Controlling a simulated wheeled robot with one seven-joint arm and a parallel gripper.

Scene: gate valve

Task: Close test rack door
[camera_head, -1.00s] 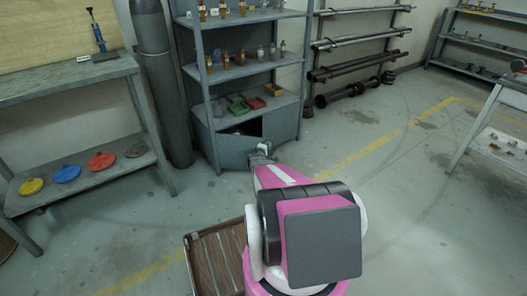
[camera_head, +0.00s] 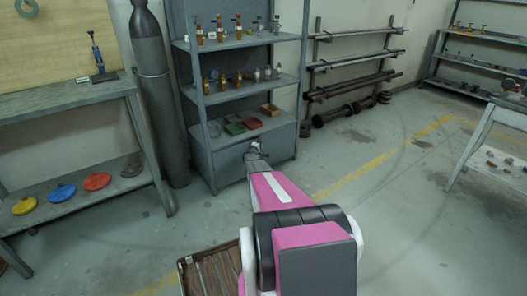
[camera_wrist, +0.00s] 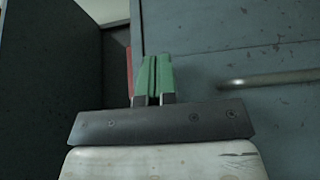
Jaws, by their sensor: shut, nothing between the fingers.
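The test rack is a grey shelf unit (camera_head: 240,88) with a closed-in cabinet at its base. Its grey front door (camera_head: 230,168) looks flush or nearly flush with the cabinet in the head view; my arm hides part of the front. In the wrist view a blue-grey panel (camera_wrist: 220,60) fills the right side and carries a horizontal bar handle (camera_wrist: 270,80). My gripper (camera_head: 256,148) is at the cabinet front, near its upper edge. Its green fingers (camera_wrist: 153,62) are shut and empty, left of the handle. I cannot tell whether they touch the panel.
A dark upright surface (camera_wrist: 55,80) fills the wrist view's left side. A gas cylinder (camera_head: 155,100) stands left of the rack, beside a bench (camera_head: 80,97). Pipe racks (camera_head: 350,65) stand to the right. A wooden crate (camera_head: 207,272) is low at front.

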